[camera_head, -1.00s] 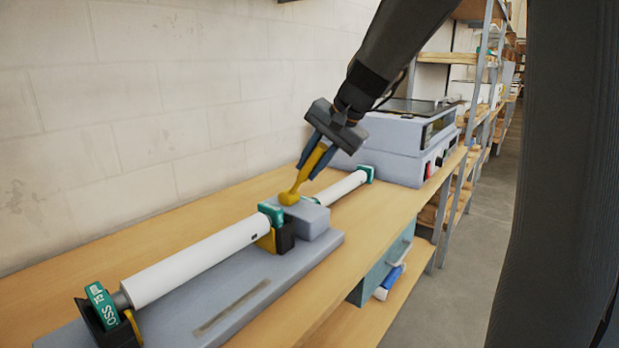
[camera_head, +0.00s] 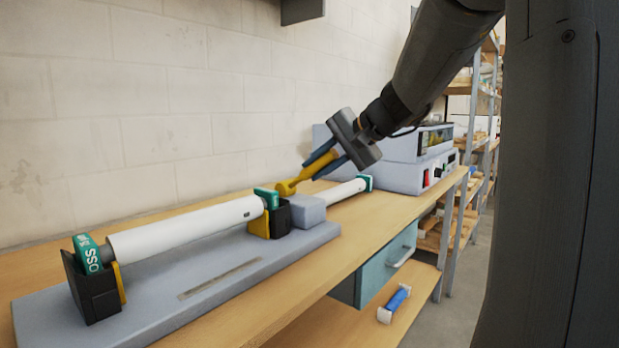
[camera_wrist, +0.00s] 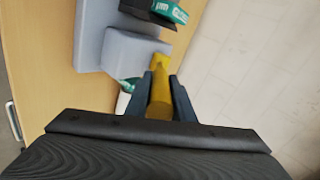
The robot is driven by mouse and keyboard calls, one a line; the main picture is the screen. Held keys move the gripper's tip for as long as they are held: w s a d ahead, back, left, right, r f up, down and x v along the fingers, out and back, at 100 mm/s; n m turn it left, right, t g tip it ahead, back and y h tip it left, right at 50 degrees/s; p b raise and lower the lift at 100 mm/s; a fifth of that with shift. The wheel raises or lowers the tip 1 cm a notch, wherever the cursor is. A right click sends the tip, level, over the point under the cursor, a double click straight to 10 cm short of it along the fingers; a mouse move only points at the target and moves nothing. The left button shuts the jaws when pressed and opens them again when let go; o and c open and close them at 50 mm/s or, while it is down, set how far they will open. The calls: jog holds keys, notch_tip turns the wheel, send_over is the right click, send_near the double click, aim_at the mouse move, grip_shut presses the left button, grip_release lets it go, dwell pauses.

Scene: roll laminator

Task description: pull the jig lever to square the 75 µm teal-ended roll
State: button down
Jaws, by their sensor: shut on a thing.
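The yellow jig lever (camera_head: 314,169) rises from beside the grey block (camera_head: 308,212) of the jig and leans to the right. My gripper (camera_head: 325,162) is shut on the lever; in the wrist view the lever (camera_wrist: 160,98) lies between the two blue-grey fingers. A white roll with teal ends (camera_head: 188,229) rests in the jig, between two black holders (camera_head: 94,288) with yellow plates on the grey base (camera_head: 235,299). The left end carries white lettering that is partly legible. In the wrist view a teal end (camera_wrist: 170,10) shows at the top.
A second white teal-ended roll (camera_head: 343,191) lies behind the block. The grey laminator (camera_head: 411,176) stands farther along the wooden bench (camera_head: 372,228). A blue-ended roll (camera_head: 394,303) lies on the lower shelf. A wall runs along the back of the bench.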

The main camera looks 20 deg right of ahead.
aim_at(340, 153)
jog(key=shift+s+f+b, duration=0.15)
jog(key=shift+f+b, duration=0.15)
jog(key=shift+b, duration=0.1)
jog(key=c, duration=1.5)
grip_release()
jog(key=shift+c, duration=0.2)
jog(key=shift+r, duration=0.1)
jog(key=shift+s+d+r, duration=0.1)
jog(key=shift+r, duration=0.05)
jog(key=v, duration=0.7)
jog(key=shift+s+d, duration=0.15)
jog(key=shift+s, duration=0.15)
